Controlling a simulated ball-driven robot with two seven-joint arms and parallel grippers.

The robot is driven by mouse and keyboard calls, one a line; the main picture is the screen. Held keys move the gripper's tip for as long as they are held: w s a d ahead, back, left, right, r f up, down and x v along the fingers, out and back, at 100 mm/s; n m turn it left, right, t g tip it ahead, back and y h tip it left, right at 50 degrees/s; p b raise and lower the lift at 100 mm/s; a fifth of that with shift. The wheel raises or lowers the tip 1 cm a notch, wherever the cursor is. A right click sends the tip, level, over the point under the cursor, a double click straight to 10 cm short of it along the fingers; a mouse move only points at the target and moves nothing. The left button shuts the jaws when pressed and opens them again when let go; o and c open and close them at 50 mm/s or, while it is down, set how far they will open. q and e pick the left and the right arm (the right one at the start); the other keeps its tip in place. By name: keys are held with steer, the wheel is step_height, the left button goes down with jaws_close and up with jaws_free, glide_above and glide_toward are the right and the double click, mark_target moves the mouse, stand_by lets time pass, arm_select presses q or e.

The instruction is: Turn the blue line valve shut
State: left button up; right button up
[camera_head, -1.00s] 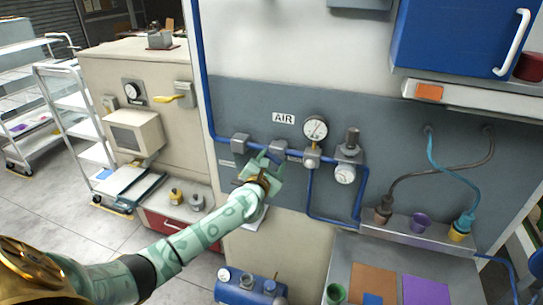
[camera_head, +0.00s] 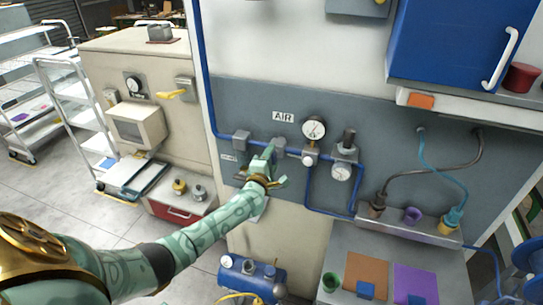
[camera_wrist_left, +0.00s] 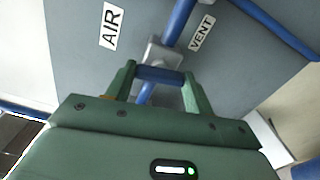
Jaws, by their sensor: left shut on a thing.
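The blue air line (camera_head: 258,143) runs down the wall and across the grey panel under the AIR label. A grey valve body (camera_head: 279,146) sits on it; the valve also shows in the left wrist view (camera_wrist_left: 163,53). My left gripper (camera_head: 270,160) is at this valve, its fingers shut on the blue valve handle (camera_wrist_left: 160,75). In the left wrist view the handle spans between the two green fingers, across the line. In the head view the gripper mostly hides the handle. My right gripper is not in view.
A second grey fitting (camera_head: 241,141) sits left on the line, a pressure gauge (camera_head: 314,128) and a regulator (camera_head: 345,152) to the right. A ledge with cups (camera_head: 410,226) lies lower right.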

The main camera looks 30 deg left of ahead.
arm_select(q)
steer(key=shift+m+p, duration=0.35)
steer(key=shift+m, duration=0.65)
steer(key=o, duration=1)
steer(key=shift+d, duration=0.1)
steer(key=shift+s+d, duration=0.1)
steer(key=shift+s, duration=0.4)
steer(key=p+v, duration=0.2)
steer(key=v, duration=1.3)
steer(key=shift+s+f, duration=0.1)
steer(key=shift+s, duration=0.1)
